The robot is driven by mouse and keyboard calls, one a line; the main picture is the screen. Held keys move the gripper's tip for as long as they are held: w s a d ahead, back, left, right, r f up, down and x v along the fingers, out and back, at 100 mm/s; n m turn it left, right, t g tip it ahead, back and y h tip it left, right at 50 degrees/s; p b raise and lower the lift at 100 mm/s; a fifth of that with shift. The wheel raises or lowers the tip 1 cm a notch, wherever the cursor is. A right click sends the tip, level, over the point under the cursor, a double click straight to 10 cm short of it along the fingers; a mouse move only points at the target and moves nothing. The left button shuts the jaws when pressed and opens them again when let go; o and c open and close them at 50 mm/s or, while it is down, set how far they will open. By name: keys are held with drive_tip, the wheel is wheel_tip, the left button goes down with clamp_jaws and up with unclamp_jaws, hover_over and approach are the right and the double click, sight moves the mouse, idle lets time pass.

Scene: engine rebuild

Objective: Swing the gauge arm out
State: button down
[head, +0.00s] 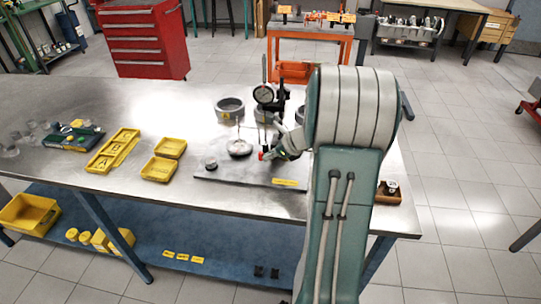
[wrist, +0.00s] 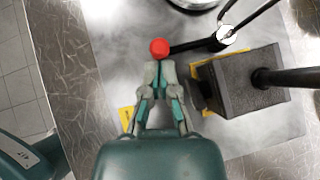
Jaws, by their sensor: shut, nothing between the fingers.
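In the wrist view, a dark thin arm (wrist: 185,47) runs left from a pale round pivot (wrist: 226,36) to a red ball knob (wrist: 159,47). The knob also shows in the head view (head: 262,156). My gripper (wrist: 159,70) is shut and empty, with its fingertips right beside the knob; I cannot tell if they touch it. In the head view my gripper (head: 278,153) is partly hidden by my arm.
A dark block base (wrist: 238,85) with a black rod stands just right of my fingers. A round silver part (head: 240,148) lies on the plate, with metal rings (head: 230,108) behind. Yellow trays (head: 164,158) are to the left.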

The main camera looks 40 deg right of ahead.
drive_tip(key=shift+a, duration=0.1)
drive_tip(key=m+h, duration=0.1)
drive_tip(key=w+a+m+h, duration=0.1)
drive_tip(key=m, duration=0.1)
drive_tip(key=w+a+m+t+h, duration=0.1)
drive_tip(key=shift+a+m, duration=0.15)
drive_tip(key=shift+m, duration=0.15)
drive_tip(key=shift+w+a+m+h, duration=0.4)
drive_tip(key=shift+w+m+h, duration=0.25)
drive_tip(key=shift+m+h, duration=0.35)
drive_tip(key=shift+w+a, duration=0.1)
drive_tip(key=shift+w, duration=0.45)
